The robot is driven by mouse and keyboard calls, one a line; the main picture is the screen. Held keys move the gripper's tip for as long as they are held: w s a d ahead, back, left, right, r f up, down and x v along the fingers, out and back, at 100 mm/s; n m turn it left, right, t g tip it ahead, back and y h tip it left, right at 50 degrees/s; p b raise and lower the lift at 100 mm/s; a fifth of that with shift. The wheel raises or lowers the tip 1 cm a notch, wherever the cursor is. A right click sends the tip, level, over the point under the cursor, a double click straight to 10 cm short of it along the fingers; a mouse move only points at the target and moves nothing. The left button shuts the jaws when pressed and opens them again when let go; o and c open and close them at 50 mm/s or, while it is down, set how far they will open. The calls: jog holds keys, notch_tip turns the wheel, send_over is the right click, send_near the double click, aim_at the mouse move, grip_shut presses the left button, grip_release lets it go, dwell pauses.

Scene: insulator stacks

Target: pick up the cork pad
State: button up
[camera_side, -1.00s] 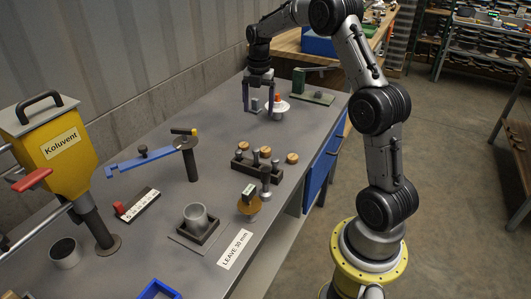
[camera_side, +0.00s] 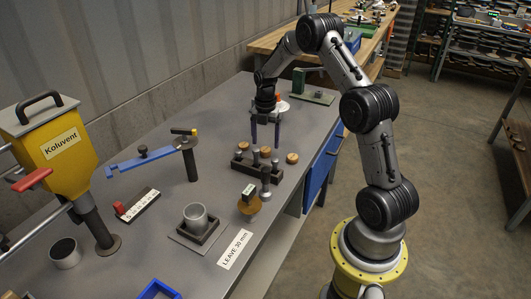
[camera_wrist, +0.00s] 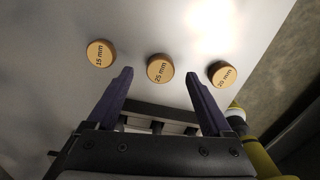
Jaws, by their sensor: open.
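Three round cork pads show in the wrist view, marked 15 mm (camera_wrist: 100,54), 25 mm (camera_wrist: 160,69) and what looks like 20 mm (camera_wrist: 221,74). In the side view they form a row by a dark rack: left pad (camera_side: 243,146), middle pad (camera_side: 265,152) and right pad (camera_side: 292,158). My gripper (camera_side: 265,143) points down near the left and middle pads, open and empty. In the wrist view the 25 mm pad appears between the fingertips of my gripper (camera_wrist: 160,74). I cannot tell the height of the fingertips above it.
The dark rack (camera_side: 244,169) with metal posts stands close to the pads. A cork-coloured disc (camera_side: 248,207) with a small block lies in front. A grey cup (camera_side: 195,217) sits in a square holder beside a "LEAVE 30 mm" label (camera_side: 235,248). A blue-armed stand (camera_side: 189,160) is left.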

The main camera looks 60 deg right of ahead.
aim_at(266, 149)
jog(key=shift+f, duration=1.5)
jog(key=shift+c, duration=0.3)
grip_shut()
jog(key=shift+r, duration=0.1)
